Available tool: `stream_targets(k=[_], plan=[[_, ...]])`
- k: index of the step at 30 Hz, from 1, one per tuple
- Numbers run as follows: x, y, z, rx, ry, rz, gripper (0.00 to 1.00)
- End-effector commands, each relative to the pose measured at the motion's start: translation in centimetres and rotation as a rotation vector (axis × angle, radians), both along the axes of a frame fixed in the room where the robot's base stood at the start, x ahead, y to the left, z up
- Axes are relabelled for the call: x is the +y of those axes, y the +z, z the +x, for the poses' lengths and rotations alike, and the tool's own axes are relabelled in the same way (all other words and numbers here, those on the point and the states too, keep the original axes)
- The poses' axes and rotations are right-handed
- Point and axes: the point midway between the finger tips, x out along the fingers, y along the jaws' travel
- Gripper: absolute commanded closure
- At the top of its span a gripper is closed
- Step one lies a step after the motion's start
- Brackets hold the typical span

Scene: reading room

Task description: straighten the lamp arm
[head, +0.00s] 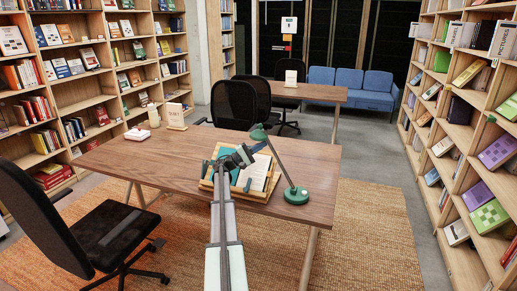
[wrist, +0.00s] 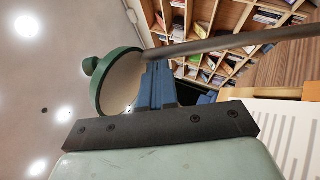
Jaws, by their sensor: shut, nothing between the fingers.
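The desk lamp stands at the right part of the wooden desk, with a round green base (head: 296,195). Its thin lamp arm (head: 279,160) leans up and to the left from the base. The green lamp head (head: 258,132) is at the arm's upper end. My gripper (head: 247,153) is just below and left of the lamp head. In the wrist view, the blue fingers of my gripper (wrist: 159,80) are together with nothing between them. The grey lamp arm (wrist: 235,42) crosses close by their tips, and the lamp head (wrist: 121,80) is beside them at left. I cannot tell whether they touch.
A wooden tray (head: 259,199) holding an open book lies under my gripper on the desk (head: 150,170). The desk's left half is mostly clear. Black chairs (head: 105,225) stand around.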

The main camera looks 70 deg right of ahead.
Motion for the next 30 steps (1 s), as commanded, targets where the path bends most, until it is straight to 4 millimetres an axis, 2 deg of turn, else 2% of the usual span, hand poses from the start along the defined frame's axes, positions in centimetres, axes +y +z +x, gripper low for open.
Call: stream_targets(k=[9, 18, 24, 30], plan=[[0.2, 3.2, -5.1, -0.216, -0.002, -0.002, 1.0], [0.1, 5.0, -10.2, -0.422, -0.002, -0.002, 1.0], [0.1, 5.3, -12.4, -0.443, -0.002, 0.0, 1.0], [0.0, 5.5, -13.4, -0.441, -0.001, 0.0, 1.0]])
